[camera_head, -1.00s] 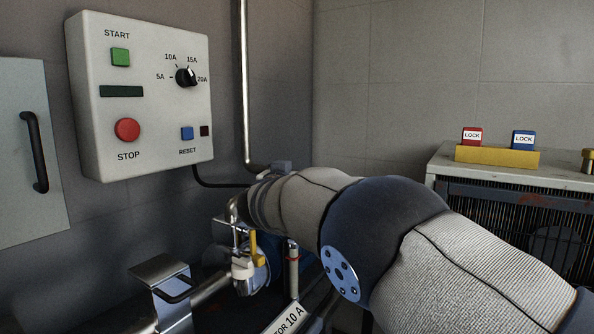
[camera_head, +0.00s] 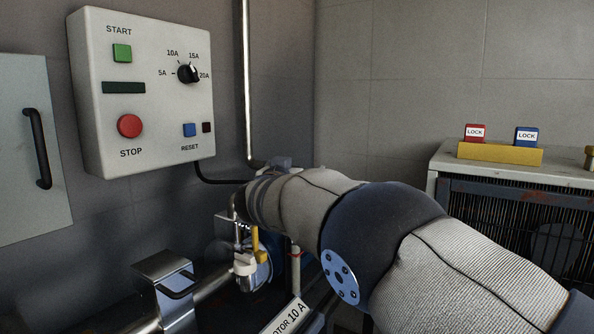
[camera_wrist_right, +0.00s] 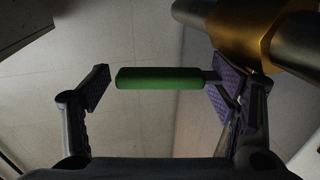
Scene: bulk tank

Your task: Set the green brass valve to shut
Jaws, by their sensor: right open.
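The green valve handle (camera_wrist_right: 160,78) shows in the right wrist view as a straight bar lying crosswise between the fingers. Its left end is close to the left finger pad, and its right end runs on a dark stem to the right finger pad; I cannot tell whether either touches. The brass valve body (camera_wrist_right: 238,32) is at the upper right on a metal pipe (camera_wrist_right: 190,12). My right gripper (camera_wrist_right: 163,88) is open around the handle. In the head view my right arm hides the gripper and the green valve. My left gripper is not in view.
A yellow-handled fitting (camera_head: 256,241) stands on pipework left of my right forearm. A control box (camera_head: 146,95) is on the wall. A metal bracket (camera_head: 165,285) is at lower left. A grey cabinet (camera_head: 510,170) with a yellow lock holder (camera_head: 500,152) is at right.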

